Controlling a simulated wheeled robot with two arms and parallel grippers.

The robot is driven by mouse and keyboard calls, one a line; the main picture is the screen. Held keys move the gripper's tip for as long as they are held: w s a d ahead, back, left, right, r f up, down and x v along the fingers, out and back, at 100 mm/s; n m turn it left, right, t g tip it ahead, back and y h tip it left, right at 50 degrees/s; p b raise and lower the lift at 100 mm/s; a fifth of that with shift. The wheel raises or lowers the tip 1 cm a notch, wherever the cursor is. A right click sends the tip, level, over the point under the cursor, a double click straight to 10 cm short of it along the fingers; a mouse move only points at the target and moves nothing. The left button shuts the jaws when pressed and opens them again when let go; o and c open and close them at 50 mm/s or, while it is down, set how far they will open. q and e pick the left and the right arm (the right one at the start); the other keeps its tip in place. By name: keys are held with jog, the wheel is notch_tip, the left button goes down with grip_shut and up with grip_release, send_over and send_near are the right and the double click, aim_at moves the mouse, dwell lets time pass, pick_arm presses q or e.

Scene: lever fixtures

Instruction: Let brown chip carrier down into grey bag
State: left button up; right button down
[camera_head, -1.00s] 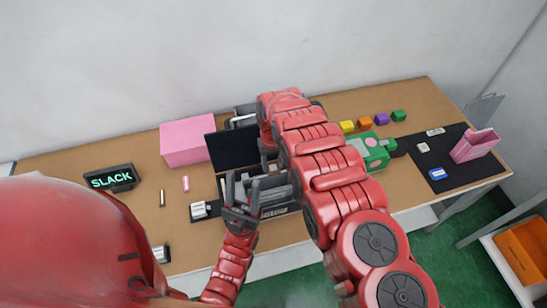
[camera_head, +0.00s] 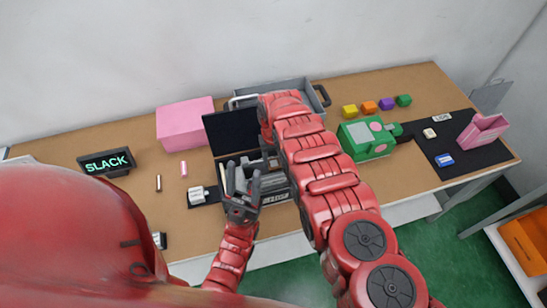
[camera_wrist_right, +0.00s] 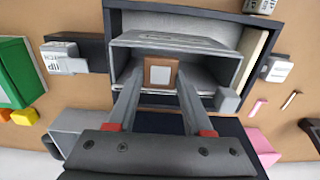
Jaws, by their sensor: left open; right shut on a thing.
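The brown chip carrier (camera_wrist_right: 161,72) is a small brown square frame with a pale centre. My right gripper (camera_wrist_right: 160,80) is shut on it, above a grey fixture (camera_wrist_right: 165,40) inside an open black case (camera_wrist_right: 112,25). I cannot tell how high it hangs. In the head view my right arm hides that gripper and the carrier. A grey open container with handles (camera_head: 287,93), likely the grey bag, stands at the back behind the case; part of it shows in the right wrist view (camera_wrist_right: 75,122). My left gripper (camera_head: 243,190) is open and empty, in front of the case's left part.
A pink box (camera_head: 184,123) and a SLACK sign (camera_head: 106,163) stand left of the case. A green device (camera_head: 367,141) and several coloured blocks (camera_head: 369,107) are on the right. A black mat (camera_head: 450,150) holds a pink holder (camera_head: 483,132). Bare table lies between.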

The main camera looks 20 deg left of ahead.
jog(key=shift+f+b, duration=4.3)
jog(key=shift+f, duration=0.6)
jog(key=shift+c, duration=1.1)
grip_release()
jog(key=shift+r, duration=0.15)
jog(key=shift+r, duration=0.25)
notch_tip(320, 180, up, 11)
jog(key=shift+r+b, duration=0.1)
jog(key=shift+b, duration=1.1)
notch_tip(320, 180, up, 6)
jog(key=p, duration=0.5)
jog(key=shift+f+p, duration=0.2)
jog(key=shift+p, duration=0.2)
jog(key=shift+f, duration=0.15)
